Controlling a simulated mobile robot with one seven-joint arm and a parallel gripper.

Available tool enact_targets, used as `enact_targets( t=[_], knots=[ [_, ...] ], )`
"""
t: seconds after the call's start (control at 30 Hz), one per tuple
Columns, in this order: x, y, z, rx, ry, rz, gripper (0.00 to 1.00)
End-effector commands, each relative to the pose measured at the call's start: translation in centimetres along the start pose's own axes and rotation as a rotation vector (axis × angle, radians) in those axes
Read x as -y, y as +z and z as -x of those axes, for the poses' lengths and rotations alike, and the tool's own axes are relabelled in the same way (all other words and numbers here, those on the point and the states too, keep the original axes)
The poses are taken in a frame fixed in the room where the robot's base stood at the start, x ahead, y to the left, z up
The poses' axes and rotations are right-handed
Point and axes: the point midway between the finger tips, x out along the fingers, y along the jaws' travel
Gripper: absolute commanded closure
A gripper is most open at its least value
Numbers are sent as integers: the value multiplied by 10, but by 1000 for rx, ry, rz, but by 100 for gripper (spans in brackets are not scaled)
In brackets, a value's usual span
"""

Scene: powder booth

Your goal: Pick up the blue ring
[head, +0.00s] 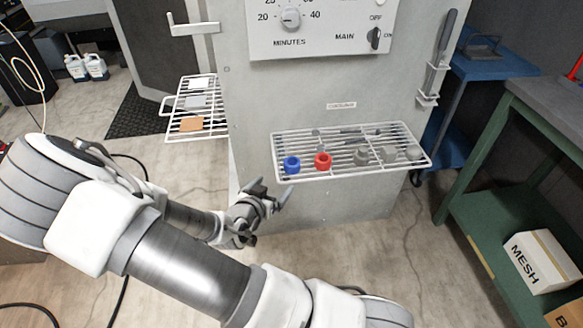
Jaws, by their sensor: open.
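The blue ring (291,165) sits at the left front end of a white wire rack (350,177) fixed to the front of the grey cabinet. A red ring (322,161) stands just to its right. My gripper (269,190) is open and empty, below and to the left of the blue ring in the picture. Its two dark fingers are spread and point up toward the rack. A gap shows between the fingers and the ring.
Grey parts (375,155) and thin tools lie elsewhere on the rack. A second wire shelf (186,135) with small plates juts out at left. A green bench (495,200) stands at right, holding a MESH box (541,262). Floor below the rack is clear.

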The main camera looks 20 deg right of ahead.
Motion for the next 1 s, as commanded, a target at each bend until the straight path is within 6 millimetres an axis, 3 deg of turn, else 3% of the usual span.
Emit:
enact_targets(
  t=[0.17,0.53,0.87,1.0],
  knots=[
    [-2,0,-23,-20,5,1,2],
    [-2,-1,-102,-17,4,2,2],
    [0,-1,-130,-15,2,3,2],
    [4,2,-151,-15,2,4,2]
  ],
)
